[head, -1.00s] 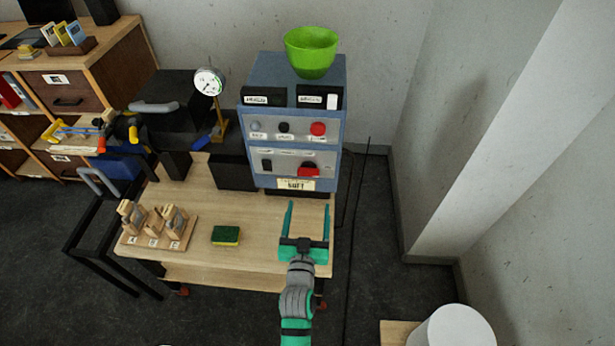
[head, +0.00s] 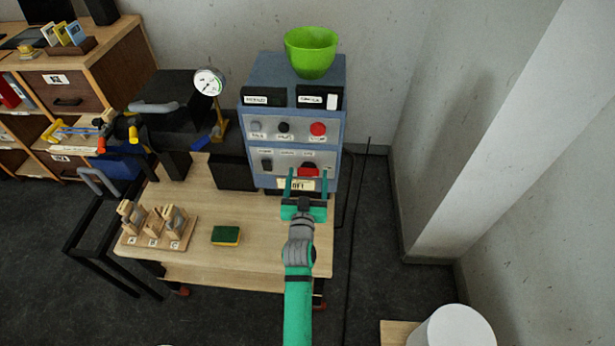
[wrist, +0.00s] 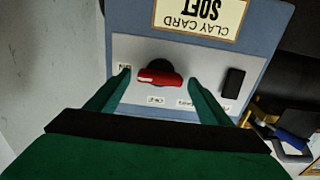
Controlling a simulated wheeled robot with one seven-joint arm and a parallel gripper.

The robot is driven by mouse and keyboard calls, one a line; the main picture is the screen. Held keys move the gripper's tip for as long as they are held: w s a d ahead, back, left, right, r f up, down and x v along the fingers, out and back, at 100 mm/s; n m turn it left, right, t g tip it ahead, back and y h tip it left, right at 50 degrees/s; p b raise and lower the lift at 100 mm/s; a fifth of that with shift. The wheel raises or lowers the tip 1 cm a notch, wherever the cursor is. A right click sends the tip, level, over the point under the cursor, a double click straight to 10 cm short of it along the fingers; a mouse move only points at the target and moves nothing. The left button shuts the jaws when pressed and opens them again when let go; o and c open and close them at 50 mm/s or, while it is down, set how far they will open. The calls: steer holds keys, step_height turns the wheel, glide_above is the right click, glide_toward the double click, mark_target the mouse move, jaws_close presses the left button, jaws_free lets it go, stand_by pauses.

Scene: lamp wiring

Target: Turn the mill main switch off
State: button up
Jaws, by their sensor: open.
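A blue control cabinet (head: 257,130) stands at the back of the bench. Its lower grey panel carries a red-handled rotary switch (head: 309,171), likely the mill main switch. In the wrist view, which is upside down, the red handle (wrist: 160,78) lies roughly crosswise on a dark round base, with small labels around it. My gripper (head: 307,181) is open in front of this panel. In the wrist view its fingers (wrist: 159,86) stand on either side of the red handle; I see no contact. Their exact depth from the panel is unclear.
A black rocker switch (wrist: 232,82) sits beside the red one. A round red button (head: 318,128) is on the upper panel. A card reading "CLAY CARD SOFT" (wrist: 197,17) is below the switches. A green bowl (head: 311,50) stands on top. A sponge (head: 226,235) lies on the bench.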

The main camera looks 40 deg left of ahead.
steer(key=shift+w+a, duration=0.1)
steer(key=shift+w, duration=0.1)
steer(key=c, duration=1)
steer(key=shift+c, duration=0.2)
